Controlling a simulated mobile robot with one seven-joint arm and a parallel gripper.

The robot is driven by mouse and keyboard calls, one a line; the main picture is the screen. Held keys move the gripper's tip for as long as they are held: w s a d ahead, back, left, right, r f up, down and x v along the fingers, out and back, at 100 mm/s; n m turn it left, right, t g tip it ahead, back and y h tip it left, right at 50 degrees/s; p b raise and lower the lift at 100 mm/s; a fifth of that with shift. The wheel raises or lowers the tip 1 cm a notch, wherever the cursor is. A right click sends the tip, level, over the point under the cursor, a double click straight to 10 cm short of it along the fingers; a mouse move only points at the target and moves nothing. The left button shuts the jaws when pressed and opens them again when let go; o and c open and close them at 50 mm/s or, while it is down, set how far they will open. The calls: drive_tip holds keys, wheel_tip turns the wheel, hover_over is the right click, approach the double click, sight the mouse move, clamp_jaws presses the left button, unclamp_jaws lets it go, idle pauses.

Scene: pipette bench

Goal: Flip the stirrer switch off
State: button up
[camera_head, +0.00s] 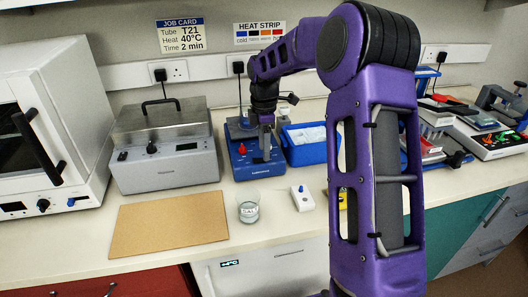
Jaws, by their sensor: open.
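The blue stirrer (246,173) stands on the bench left of centre, with a red knob (242,149) on its front. My gripper (266,157) points down at the right part of the stirrer's front. It is open and holds nothing that I can see. Its fingers are small in view, and whether they touch the stirrer I cannot tell. The stirrer's switch is not clearly visible; the gripper covers part of the front.
A steel water bath (165,165) and a white oven (40,120) stand at left. A blue tray (306,150) sits close right of the stirrer. A glass beaker (248,208), a white box with a blue knob (302,199) and a brown board (172,218) lie in front.

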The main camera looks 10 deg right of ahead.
drive_tip(key=shift+f, duration=1.05)
clamp_jaws()
